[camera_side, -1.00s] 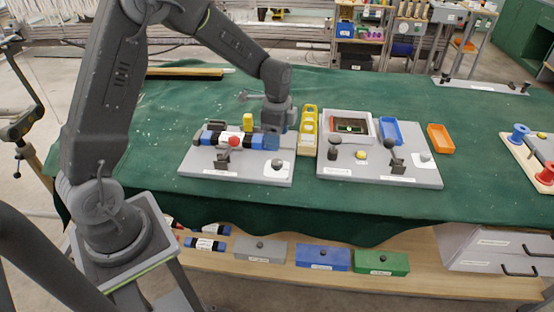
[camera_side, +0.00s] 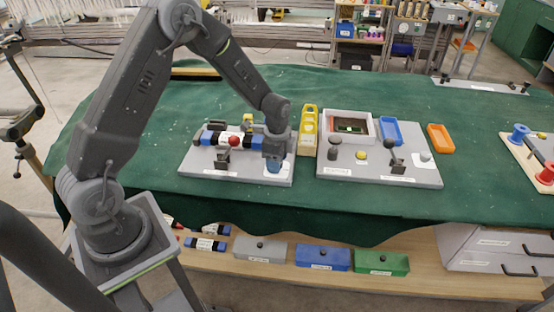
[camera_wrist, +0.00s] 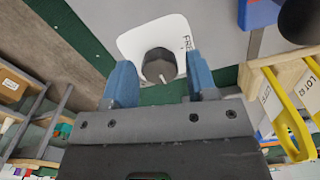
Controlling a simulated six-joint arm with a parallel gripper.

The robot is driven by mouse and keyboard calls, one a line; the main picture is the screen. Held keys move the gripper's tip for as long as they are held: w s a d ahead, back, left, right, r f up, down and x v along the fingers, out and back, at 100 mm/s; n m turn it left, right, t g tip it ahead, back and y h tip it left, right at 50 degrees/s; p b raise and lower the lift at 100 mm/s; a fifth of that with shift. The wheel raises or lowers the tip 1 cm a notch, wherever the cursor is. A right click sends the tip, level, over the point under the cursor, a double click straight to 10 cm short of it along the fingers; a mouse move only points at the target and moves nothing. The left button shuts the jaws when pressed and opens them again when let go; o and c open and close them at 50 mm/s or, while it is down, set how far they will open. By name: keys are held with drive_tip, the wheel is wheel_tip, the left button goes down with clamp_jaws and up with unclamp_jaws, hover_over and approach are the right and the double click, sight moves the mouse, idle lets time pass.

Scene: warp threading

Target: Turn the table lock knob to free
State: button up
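The dark round lock knob (camera_wrist: 158,65) sits on a white label plate (camera_wrist: 135,42) in the wrist view. A light pointer line on the knob points down and slightly right; letters reading about "FRE" are at the plate's right edge. My gripper (camera_wrist: 162,78) is open, its two blue fingers on either side of the knob with gaps between. In the side view my gripper (camera_side: 273,167) points down over the right end of the left grey board (camera_side: 225,174) and hides the knob. I cannot tell whether the fingertips reach down to knob height.
A blue, white and red roller-like part (camera_side: 222,138) lies along the left board, close to my gripper. A second grey board (camera_side: 375,172) with knobs and a blue tray (camera_side: 389,131) is farther right.

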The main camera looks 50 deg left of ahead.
drive_tip(key=c, duration=0.7)
drive_tip(key=shift+n, duration=0.7)
drive_tip(key=o, duration=0.9)
wheel_tip(320, 180, up, 14)
drive_tip(key=shift+f, duration=0.1)
